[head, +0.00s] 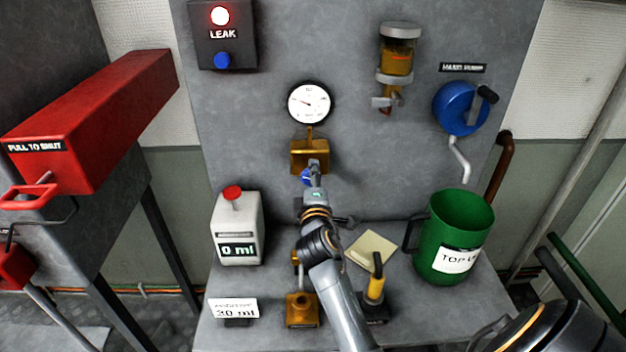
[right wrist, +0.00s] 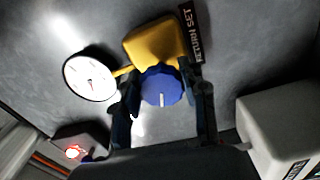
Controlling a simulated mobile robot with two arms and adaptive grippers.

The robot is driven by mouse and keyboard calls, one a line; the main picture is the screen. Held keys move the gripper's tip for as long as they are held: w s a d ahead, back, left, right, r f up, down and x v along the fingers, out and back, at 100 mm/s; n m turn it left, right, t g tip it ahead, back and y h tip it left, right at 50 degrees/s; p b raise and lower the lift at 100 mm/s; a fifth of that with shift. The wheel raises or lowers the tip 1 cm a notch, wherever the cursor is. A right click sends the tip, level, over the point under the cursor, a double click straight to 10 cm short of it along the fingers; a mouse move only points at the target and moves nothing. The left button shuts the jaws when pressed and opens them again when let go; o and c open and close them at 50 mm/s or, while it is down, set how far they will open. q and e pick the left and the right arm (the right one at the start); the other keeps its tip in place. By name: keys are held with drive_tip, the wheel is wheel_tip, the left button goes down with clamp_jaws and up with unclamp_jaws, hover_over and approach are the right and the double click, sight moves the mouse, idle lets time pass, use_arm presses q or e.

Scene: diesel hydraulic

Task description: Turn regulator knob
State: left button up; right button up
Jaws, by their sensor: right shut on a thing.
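The blue regulator knob (right wrist: 162,87) sits on the front of a brass regulator block (head: 309,153) under a round white gauge (head: 309,102). My right gripper (head: 314,172) is at the knob and hides most of it in the head view. In the right wrist view, its two dark fingers (right wrist: 163,95) stand on either side of the knob, shut on it. A white mark on the knob points toward the bottom of that picture. A "RETURN SET" label (right wrist: 189,32) is beside the block. My left gripper is not in view.
A lit red LEAK lamp (head: 220,16) is above a blue button. A blue hand pump wheel (head: 458,108) is at right, a red box (head: 95,120) at left.

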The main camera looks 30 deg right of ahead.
drive_tip(key=shift+m, duration=0.3)
idle(0.4)
drive_tip(key=o, duration=1.2)
drive_tip(key=shift+c, duration=0.2)
drive_tip(key=v, duration=0.7)
drive_tip(key=shift+s, duration=0.3)
drive_tip(key=shift+f, duration=0.1)
